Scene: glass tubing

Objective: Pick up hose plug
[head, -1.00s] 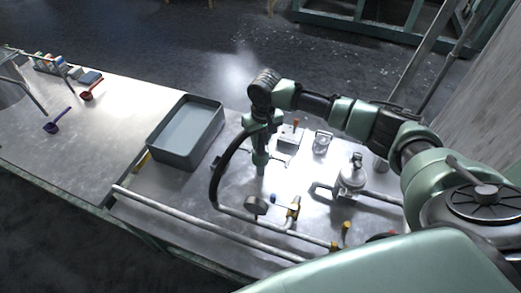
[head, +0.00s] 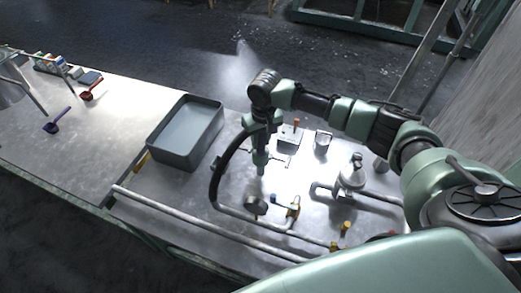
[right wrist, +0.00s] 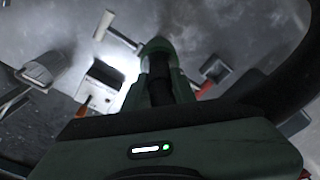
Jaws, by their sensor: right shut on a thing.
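My right gripper (head: 261,170) points down over the metal bench, just above and behind a round gauge. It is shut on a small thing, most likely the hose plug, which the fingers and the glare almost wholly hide. In the right wrist view my gripper (right wrist: 160,55) shows dark and green against the bright bench, and the held part cannot be made out clearly. A black hose (head: 214,180) arcs beside the gripper, on its left, down to the metal pipe. My left gripper is not in view.
A grey tray (head: 186,130) is to the left.

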